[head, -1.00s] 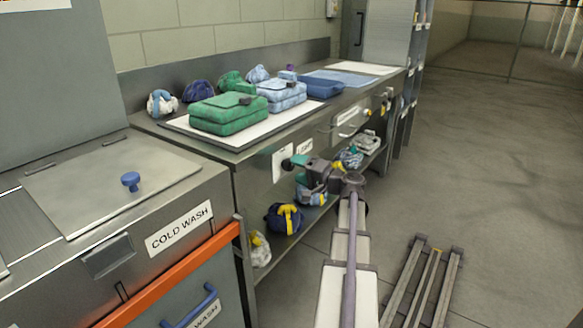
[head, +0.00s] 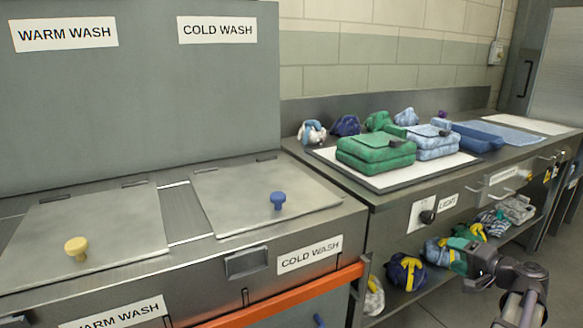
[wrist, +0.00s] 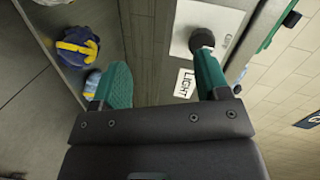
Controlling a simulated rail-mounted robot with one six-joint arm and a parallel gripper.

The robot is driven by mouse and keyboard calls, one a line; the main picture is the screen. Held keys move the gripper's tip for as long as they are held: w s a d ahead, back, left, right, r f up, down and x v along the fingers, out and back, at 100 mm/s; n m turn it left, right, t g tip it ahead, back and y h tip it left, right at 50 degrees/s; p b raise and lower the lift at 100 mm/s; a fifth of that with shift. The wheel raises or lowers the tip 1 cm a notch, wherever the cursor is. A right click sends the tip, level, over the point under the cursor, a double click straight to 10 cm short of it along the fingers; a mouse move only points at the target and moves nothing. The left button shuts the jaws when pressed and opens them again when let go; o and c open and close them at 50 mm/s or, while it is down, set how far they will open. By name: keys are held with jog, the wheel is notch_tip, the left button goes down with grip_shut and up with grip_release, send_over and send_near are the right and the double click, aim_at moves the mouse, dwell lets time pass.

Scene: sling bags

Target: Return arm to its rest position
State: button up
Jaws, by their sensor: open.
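My gripper (head: 462,250) is in front of the bench, low on the right in the head view. In the wrist view its two green fingers (wrist: 163,80) stand wide apart with nothing between them. The dark knob on the light panel (head: 427,216) is on the bench front, up and left of my gripper in the head view. In the wrist view the knob (wrist: 202,38) appears just beyond the right finger, with the LIGHT label beside it. Whether that finger touches it, I cannot tell.
A green bag (head: 375,153) and a light blue bag (head: 433,143) lie on a white-topped board (head: 382,181). Several bundled bags (head: 405,272) sit on the shelf below, close to my gripper. Wash units with lids (head: 88,232) stand at left. Floor is open at right.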

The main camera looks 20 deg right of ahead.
jog(key=w+a+r+n+g+p, duration=0.1)
jog(key=a+r+n+g+p, duration=0.1)
jog(key=a+g+p, duration=0.6)
jog(key=a+r+n+g+p, duration=0.25)
jog(key=a+p, duration=0.45)
jog(key=a, duration=0.5)
jog(key=a+r+n+g+h+p, duration=0.1)
jog(key=a+r+n+p, duration=0.1)
jog(key=a+r+p, duration=0.3)
jog(key=a+r+n+g+h+p, duration=0.1)
jog(key=a+r+p, duration=0.4)
jog(key=a, duration=0.6)
jog(key=a+r+n+g+h+p, duration=0.1)
jog(key=a+r+n+g+p, duration=0.1)
jog(key=a+r+n+p, duration=0.3)
jog(key=a+r+p, duration=0.1)
jog(key=a+p, duration=0.2)
jog(key=a, duration=0.1)
jog(key=shift+w, duration=0.15)
